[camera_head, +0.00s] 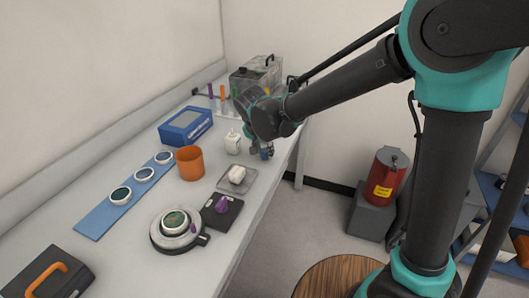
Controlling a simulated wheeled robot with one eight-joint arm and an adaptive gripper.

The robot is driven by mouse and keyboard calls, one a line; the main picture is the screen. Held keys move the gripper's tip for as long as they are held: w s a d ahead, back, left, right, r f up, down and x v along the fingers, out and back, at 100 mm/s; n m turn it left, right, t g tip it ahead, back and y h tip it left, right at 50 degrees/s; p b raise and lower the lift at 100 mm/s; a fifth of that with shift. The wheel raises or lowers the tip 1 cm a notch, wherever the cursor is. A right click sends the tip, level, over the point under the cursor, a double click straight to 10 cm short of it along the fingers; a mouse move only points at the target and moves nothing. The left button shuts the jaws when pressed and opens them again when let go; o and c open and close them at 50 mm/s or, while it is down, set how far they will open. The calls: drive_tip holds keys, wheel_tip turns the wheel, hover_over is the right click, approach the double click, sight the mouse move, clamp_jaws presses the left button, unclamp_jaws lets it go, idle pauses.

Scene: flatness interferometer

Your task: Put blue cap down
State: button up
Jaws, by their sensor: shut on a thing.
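The blue cap (265,155) is a small blue piece low between the fingers of my gripper (264,148), near the right edge of the long grey bench (215,262). My gripper is shut on it, pointing down. The wrist hides much of the fingers. I cannot tell whether the cap touches the bench top.
A white bottle (232,143), an orange cup (189,163) and a clear tray (236,180) stand left of my gripper. A blue box (186,126) is further left. A rack of coloured tubes (222,96) is behind. A red canister (387,175) stands off the bench.

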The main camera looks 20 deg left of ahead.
drive_tip(key=shift+f, duration=0.2)
drive_tip(key=shift+f, duration=0.15)
drive_tip(key=o, duration=0.7)
drive_tip(key=shift+c, duration=0.2)
drive_tip(key=v, duration=1.2)
drive_tip(key=shift+r, duration=0.25)
